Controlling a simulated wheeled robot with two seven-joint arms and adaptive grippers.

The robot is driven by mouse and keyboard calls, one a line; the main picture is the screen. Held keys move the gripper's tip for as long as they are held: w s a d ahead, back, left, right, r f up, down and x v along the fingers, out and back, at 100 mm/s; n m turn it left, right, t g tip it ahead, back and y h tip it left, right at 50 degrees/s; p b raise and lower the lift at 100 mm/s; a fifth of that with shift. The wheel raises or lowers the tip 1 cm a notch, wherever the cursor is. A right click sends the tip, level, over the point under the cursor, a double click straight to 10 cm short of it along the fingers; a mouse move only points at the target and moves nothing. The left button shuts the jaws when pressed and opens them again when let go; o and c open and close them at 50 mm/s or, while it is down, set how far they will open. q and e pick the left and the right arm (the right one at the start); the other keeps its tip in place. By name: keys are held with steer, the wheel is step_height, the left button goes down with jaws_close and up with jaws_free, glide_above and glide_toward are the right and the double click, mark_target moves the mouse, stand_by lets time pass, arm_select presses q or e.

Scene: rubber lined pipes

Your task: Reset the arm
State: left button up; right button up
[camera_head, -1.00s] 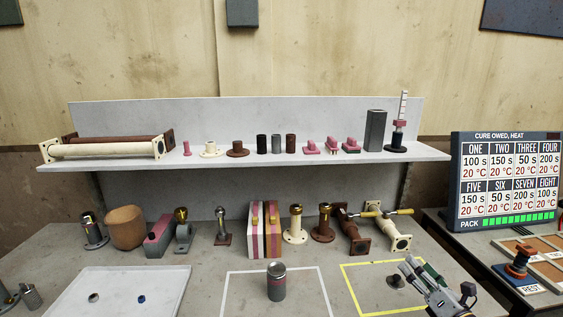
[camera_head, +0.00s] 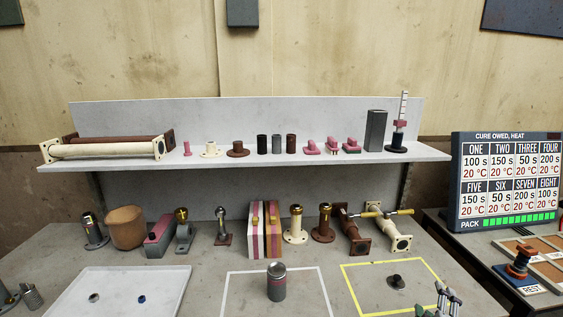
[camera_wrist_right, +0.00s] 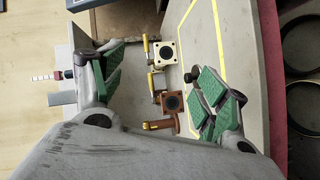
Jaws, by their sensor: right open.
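My right gripper (camera_head: 441,303) shows at the lower right of the head view, only its fingertips in frame, in front of the yellow-outlined square. In the right wrist view its green-padded fingers (camera_wrist_right: 165,90) are spread wide apart with nothing between the pads. Beyond them lie a cream flanged pipe (camera_wrist_right: 164,53) and a brown flanged pipe (camera_wrist_right: 171,103), apart from the fingers. A small dark knob-like piece (camera_head: 396,281) sits inside the yellow outline. My left gripper is not clearly in view; a metallic part (camera_head: 31,296) shows at the lower left edge.
A row of pipes, a brown pot (camera_head: 125,228) and a striped block (camera_head: 265,231) stands below the shelf (camera_head: 220,161). A screen (camera_head: 505,181) stands at the right.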

steer(key=s+a+f+m+g+y, duration=0.3)
steer(key=s+a+f+g+y, duration=0.15)
steer(key=s+a+f, duration=0.35)
steer(key=s+a+f+m+g+y, duration=0.35)
steer(key=s+a+f+g, duration=0.2)
steer(key=s+a, duration=0.4)
step_height(320, 180, down, 32)
steer(key=s+g, duration=0.2)
steer(key=s+d+f, duration=0.3)
steer(key=s+f, duration=0.7)
steer(key=s+d+f+g+h, duration=0.1)
steer(key=s+d+f, duration=0.2)
steer(key=s+f, duration=0.7)
steer(key=shift+s+d+f, duration=0.15)
steer(key=shift+s+d, duration=0.15)
steer(key=shift+s, duration=0.3)
arm_select(q)
steer(key=shift+w, duration=0.3)
